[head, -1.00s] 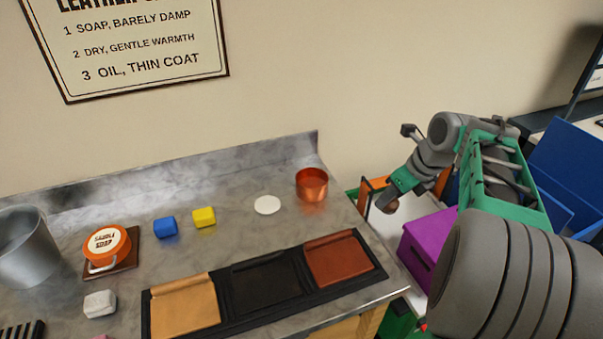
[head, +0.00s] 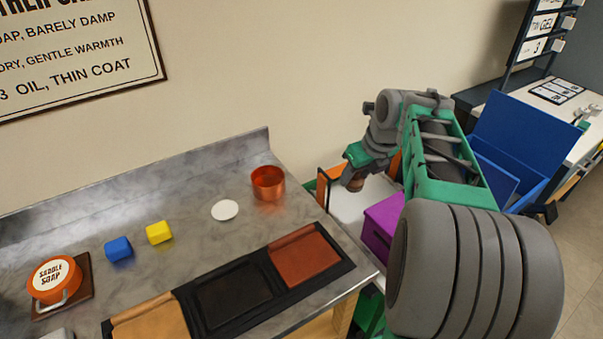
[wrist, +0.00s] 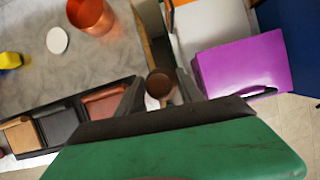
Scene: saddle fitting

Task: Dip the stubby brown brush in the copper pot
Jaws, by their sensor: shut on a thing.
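The copper pot (head: 268,184) stands upright at the back right of the metal bench, next to a white disc. It also shows at the top of the wrist view (wrist: 90,15). My gripper (wrist: 160,90) is shut on the stubby brown brush (wrist: 159,84), whose round brown end shows between the fingers. In the head view the brush (head: 355,184) shows as a small brown end under my gripper. My gripper is off the bench's right edge, to the right of the pot and apart from it. The brush's bristles cannot be made out.
A black tray (head: 345,268) with tan, black and reddish leather pieces lies along the bench front. A white disc (head: 225,211), yellow block (head: 159,232), blue block (head: 118,249) and saddle soap tin (head: 54,279) stand left. A purple box (head: 380,228) and blue bin (head: 535,130) are at right.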

